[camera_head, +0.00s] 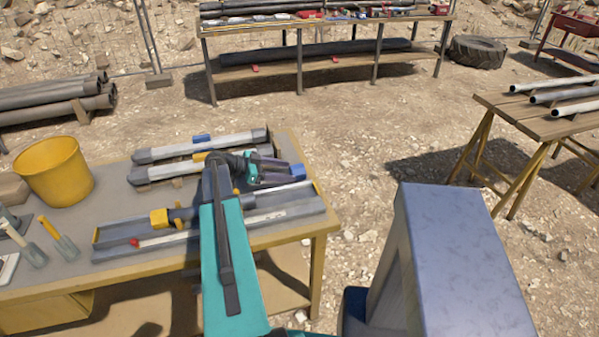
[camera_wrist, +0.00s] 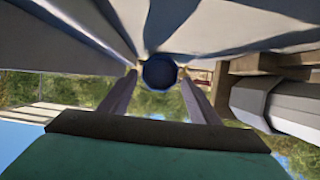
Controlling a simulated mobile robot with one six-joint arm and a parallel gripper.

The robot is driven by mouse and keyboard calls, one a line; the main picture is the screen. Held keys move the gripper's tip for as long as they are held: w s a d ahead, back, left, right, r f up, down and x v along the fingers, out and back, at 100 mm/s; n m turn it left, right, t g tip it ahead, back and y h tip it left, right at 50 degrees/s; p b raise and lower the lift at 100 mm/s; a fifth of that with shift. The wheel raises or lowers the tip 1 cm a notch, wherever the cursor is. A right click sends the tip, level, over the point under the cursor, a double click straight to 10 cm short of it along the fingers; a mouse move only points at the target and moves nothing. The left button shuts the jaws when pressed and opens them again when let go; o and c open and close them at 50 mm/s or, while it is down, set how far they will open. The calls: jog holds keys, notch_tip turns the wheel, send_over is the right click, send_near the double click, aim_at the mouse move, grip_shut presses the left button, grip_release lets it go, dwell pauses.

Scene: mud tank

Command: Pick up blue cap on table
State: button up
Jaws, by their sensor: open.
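A dark blue round cap (camera_wrist: 160,71) shows in the wrist view, between the far ends of my two gripper fingers. In the head view a blue piece (camera_head: 301,173), which looks like the same cap, lies at the right end of the table's pipes, just beyond my fingertips. My gripper (camera_head: 287,173) is open and reaches low over the table (camera_head: 122,178) from the left; its fingers (camera_wrist: 160,88) also show in the wrist view. I cannot tell whether they touch the cap.
Grey pipes (camera_head: 205,146) lie close around my gripper. A trestle table (camera_head: 515,103) is at right, with open gravel between.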

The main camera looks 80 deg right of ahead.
aim_at(294, 171)
jog(key=shift+s+d+p, duration=0.3)
jog(key=shift+s+p, duration=0.25)
jog(key=shift+s, duration=0.25)
jog(key=shift+f+p+x, duration=0.2)
jog(key=shift+p+x, duration=0.2)
jog(key=shift+x, duration=0.9)
jog(key=shift+w, duration=0.1)
jog(key=c, duration=0.8)
jog(key=shift+r, duration=0.15)
jog(key=shift+r+b, duration=1.75)
jog(key=shift+r, duration=3.15)
